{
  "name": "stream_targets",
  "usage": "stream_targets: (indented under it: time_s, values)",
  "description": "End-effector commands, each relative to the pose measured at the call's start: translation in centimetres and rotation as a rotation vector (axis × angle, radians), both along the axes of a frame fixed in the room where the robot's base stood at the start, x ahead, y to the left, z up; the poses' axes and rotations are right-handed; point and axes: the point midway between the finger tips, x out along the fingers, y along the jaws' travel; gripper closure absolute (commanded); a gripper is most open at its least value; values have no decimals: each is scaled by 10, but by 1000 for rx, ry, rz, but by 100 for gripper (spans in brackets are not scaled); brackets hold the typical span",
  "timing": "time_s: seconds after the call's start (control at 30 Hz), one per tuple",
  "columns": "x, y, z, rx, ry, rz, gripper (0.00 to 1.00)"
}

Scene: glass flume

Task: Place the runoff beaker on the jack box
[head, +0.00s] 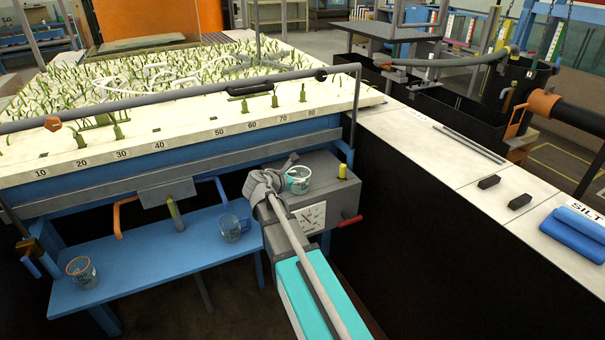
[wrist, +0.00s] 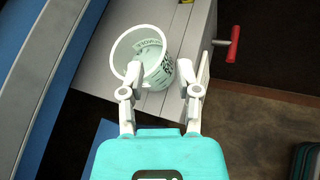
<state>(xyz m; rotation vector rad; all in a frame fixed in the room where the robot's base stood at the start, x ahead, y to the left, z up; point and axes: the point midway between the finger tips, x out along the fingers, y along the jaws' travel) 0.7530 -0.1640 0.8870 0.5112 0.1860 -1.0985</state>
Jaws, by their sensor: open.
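A clear beaker with a white rim and dark lettering (wrist: 146,48) stands upright on top of the grey jack box (wrist: 185,105). I take it for the runoff beaker, though its lettering is only partly legible. In the head view this beaker (head: 299,184) is on the box top (head: 325,168), just right of my gripper (head: 280,178). My gripper also shows in the wrist view (wrist: 160,73), open, its fingertips at the beaker's near side. One finger overlaps the beaker's wall in the picture; I cannot tell whether they touch.
A blue bench (head: 160,262) left of the box holds an orange-rimmed beaker (head: 82,272) and a bluish beaker (head: 231,229). A red handle (head: 351,220) sticks out from the box, and a yellow knob (head: 342,171) stands on it. The planted flume bed (head: 170,150) overhangs behind.

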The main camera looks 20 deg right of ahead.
Motion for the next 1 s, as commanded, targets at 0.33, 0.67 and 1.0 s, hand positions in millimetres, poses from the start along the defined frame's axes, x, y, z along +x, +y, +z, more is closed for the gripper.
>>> stream_targets:
  time_s: [0.33,0.67,1.0]
  values:
    - [-24,42,22,-1,0,2,57]
    - [-30,52,26,-1,0,0,57]
    - [-29,52,25,-1,0,0,57]
